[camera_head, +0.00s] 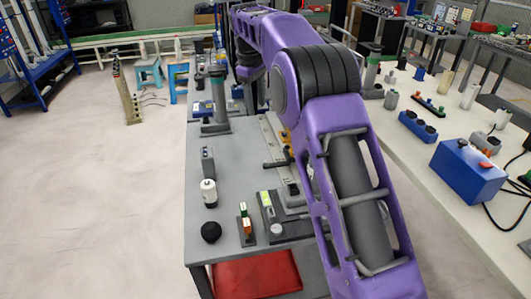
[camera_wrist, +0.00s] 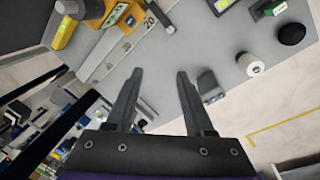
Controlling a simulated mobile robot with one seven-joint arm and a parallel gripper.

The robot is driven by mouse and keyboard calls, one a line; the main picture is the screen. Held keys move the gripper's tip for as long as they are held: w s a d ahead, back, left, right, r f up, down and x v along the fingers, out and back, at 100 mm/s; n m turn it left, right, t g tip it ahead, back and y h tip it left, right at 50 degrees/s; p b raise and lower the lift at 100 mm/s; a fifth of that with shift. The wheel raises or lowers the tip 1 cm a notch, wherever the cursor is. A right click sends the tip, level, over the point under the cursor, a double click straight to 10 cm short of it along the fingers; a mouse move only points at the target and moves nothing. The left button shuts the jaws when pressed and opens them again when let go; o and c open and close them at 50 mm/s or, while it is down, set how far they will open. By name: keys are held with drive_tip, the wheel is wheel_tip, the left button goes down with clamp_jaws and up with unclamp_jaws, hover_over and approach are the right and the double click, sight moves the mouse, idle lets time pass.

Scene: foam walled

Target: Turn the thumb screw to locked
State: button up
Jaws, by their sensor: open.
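In the wrist view an orange block (camera_wrist: 112,12) sits on a pale rail (camera_wrist: 127,48) marked 20. In the head view the rail (camera_head: 270,135) runs along the grey bench, and the orange block (camera_head: 285,137) is partly hidden by my arm. My gripper (camera_wrist: 159,74) is open and empty, its fingers apart from the block; my arm hides it in the head view.
A grey post (camera_head: 218,98) stands farther back. A white table with a blue box (camera_head: 466,170) is at right.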

sight(266, 161)
drive_tip(key=shift+n+g+y, duration=0.3)
drive_tip(key=shift+g+y, duration=0.1)
drive_tip(key=shift+g, duration=0.4)
drive_tip(key=d+f+b, duration=0.1)
drive_tip(key=f, duration=0.5)
drive_tip(key=d+f+b, duration=0.1)
drive_tip(key=f, duration=0.6)
drive_tip(key=d+f+b, duration=0.1)
drive_tip(key=f, duration=0.5)
drive_tip(key=shift+s+f+b, duration=0.15)
drive_tip(key=shift+s+b, duration=0.25)
clamp_jaws()
